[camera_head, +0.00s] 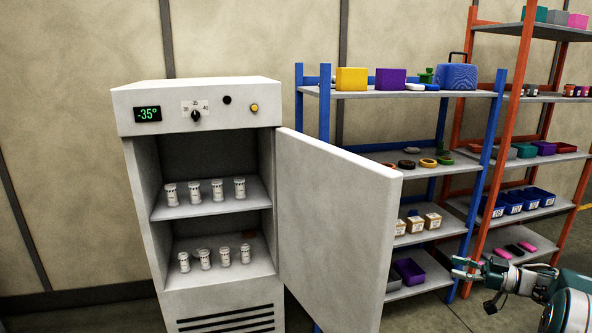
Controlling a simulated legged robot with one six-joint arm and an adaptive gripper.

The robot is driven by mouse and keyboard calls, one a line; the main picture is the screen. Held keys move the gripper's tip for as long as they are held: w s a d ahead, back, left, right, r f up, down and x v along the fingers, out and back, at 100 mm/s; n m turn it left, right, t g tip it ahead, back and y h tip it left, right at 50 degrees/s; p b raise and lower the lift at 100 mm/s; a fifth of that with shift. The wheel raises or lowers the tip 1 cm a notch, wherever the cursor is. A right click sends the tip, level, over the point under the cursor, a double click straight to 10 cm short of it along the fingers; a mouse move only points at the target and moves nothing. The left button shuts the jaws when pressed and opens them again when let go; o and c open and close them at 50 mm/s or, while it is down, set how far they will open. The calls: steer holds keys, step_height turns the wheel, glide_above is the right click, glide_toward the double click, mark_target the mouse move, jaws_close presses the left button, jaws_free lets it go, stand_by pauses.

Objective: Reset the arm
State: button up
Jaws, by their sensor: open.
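My gripper (459,267) shows at the lower right, in front of the lower shelves of the racks. Its fingers point left and are apart, with nothing seen between them. My arm reaches in from the right edge. A white freezer (197,91) stands at the left with its door (336,225) swung open to the right. The gripper is to the right of the door and apart from it in the picture.
Several white labelled vials (217,190) stand on two freezer shelves. The display (148,114) reads -35°. A blue-framed rack (324,105) and an orange-framed rack (508,110) hold boxes, bins and small parts. Some floor (425,316) is bare at the lower right.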

steer(key=w+a+r+m+t+h, duration=0.2)
steer(key=w+a+r+t+h, duration=0.15)
steer(key=r, duration=0.35)
steer(key=w+a+r+m+t+h, duration=0.25)
steer(key=r+t+h, duration=0.2)
steer(key=r, duration=0.25)
steer(key=s+a+r+m+t+h, duration=0.1)
steer(key=s+a+r+m+h, duration=0.3)
steer(key=h, duration=0.4)
steer(key=s+a+f+m+g, duration=0.1)
steer(key=s+a+f+g, duration=0.3)
steer(key=s, duration=0.7)
steer(key=s+a+f+m+g, duration=0.1)
steer(key=s+a+f+g, duration=0.2)
steer(key=s, duration=0.8)
steer(key=s+a+f+m+g, duration=0.2)
steer(key=s+a+f+g, duration=0.2)
steer(key=s, duration=0.7)
step_height(320, 180, down, 4)
steer(key=shift+a+f+g, duration=0.2)
steer(key=shift+a+g, duration=0.1)
steer(key=shift+a, duration=0.85)
